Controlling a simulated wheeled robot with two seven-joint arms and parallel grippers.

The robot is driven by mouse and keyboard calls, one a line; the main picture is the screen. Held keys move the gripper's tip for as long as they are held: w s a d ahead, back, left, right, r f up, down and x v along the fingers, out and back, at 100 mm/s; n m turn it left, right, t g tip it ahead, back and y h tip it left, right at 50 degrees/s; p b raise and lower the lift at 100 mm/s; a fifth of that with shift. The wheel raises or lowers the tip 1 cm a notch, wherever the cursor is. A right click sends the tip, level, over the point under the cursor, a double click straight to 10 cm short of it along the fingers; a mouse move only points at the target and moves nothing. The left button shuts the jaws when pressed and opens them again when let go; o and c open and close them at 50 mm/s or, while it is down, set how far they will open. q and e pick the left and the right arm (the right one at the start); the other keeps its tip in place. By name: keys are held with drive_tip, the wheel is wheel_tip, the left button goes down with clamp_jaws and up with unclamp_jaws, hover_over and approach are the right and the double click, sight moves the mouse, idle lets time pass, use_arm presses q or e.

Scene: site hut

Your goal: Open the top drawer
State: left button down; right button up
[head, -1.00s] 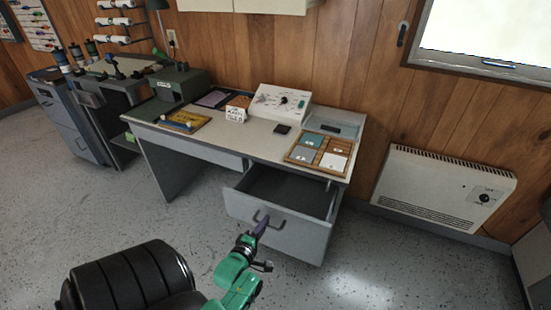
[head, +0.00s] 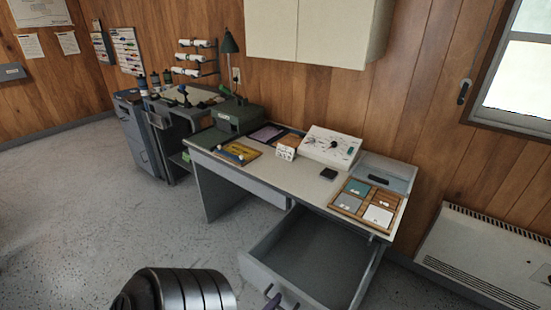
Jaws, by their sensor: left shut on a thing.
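The grey top drawer (head: 262,277) of the desk's right pedestal is pulled well out, and its interior shows empty. Its dark handle (head: 268,289) is at the bottom edge of the head view, partly cut off. My right gripper is not in view.
The desk (head: 300,180) carries a wooden sorting tray (head: 347,209), a white control box (head: 332,146) and a green case (head: 237,117). A wall heater (head: 485,255) is at the right.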

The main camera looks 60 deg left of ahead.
use_arm(q)
drive_tip(key=c, duration=0.9)
unclamp_jaws()
drive_tip(key=v, duration=1.4)
drive_tip(key=shift+s+d+b, duration=0.15)
drive_tip(key=shift+s+b, duration=0.05)
drive_tip(key=shift+b, duration=0.1)
drive_tip(key=w+d+f+m+g+h, duration=0.1)
drive_tip(key=d+f+m+g+h, duration=0.25)
drive_tip(key=f+m, duration=0.45)
drive_tip(key=w+d+f+m+g+h, duration=0.1)
drive_tip(key=d+f+m+g+h, duration=0.3)
drive_tip(key=f, duration=0.8)
drive_tip(key=s+a+f+m+g+y, duration=0.2)
drive_tip(key=f+m+g, duration=0.4)
drive_tip(key=f+m, duration=0.3)
drive_tip(key=s+a+m, duration=0.1)
drive_tip(key=s+m, duration=0.1)
drive_tip(key=m, duration=0.1)
drive_tip(key=shift+s+a, duration=0.3)
drive_tip(key=shift+a, duration=0.1)
